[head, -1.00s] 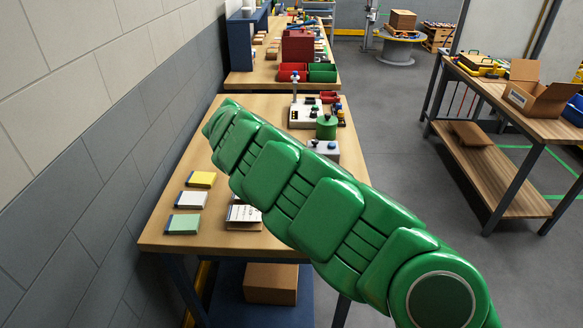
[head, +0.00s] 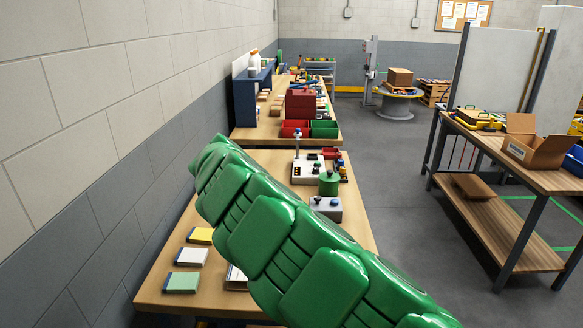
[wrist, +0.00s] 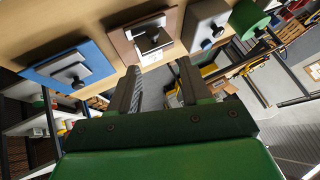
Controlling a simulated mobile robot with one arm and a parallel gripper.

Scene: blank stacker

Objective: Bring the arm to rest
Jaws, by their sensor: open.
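My green arm crosses the head view from the bottom right up to the left, over the near wooden table (head: 262,162). My gripper does not show in that view. In the wrist view my gripper (wrist: 158,68) has its two dark fingers apart, with nothing between them. Beyond the fingertips, a tilted tabletop carries a blue plate with a grey knobbed block (wrist: 74,70), a brown plate with a smaller knobbed piece (wrist: 150,40), a grey knobbed block (wrist: 206,22) and a green cylinder (wrist: 247,16). The fingers appear clear of them; the exact gap is hard to tell.
The near table also holds yellow (head: 200,235), white (head: 191,257) and green (head: 181,282) pads, a green canister (head: 329,184) and a grey block (head: 326,207). A block wall (head: 90,120) runs along the left. A workbench (head: 500,155) with an open carton stands right. Floor between is free.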

